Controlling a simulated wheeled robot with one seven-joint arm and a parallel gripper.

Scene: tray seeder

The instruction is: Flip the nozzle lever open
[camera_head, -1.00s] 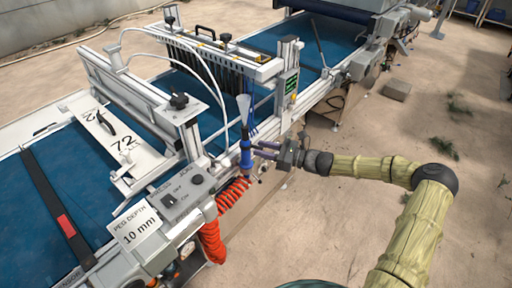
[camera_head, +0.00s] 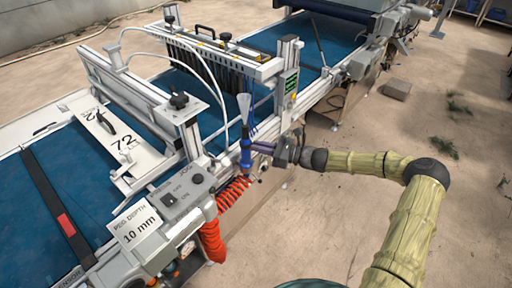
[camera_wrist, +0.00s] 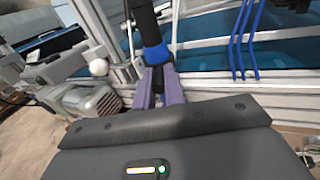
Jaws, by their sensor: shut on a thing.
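The air nozzle (camera_head: 245,151) is blue with a pale flared tip and stands upright beside the seeder's front frame, above a red coiled hose. In the wrist view the nozzle (camera_wrist: 154,52) shows as a dark body with a blue collar, right at my fingertips. My gripper (camera_head: 259,148) reaches it from the right. In the wrist view the purple fingers of my gripper (camera_wrist: 157,76) are close together and shut on the nozzle at the blue collar. The lever cannot be told apart from the nozzle body; the fingers hide part of this spot.
The red coiled hose (camera_head: 211,240) hangs just below the nozzle. The control box (camera_head: 184,193) and peg depth sign (camera_head: 138,226) are at its left. The metal frame upright (camera_head: 193,141) stands close behind. Thin blue tubes (camera_wrist: 246,38) run nearby. Open ground lies right of the machine.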

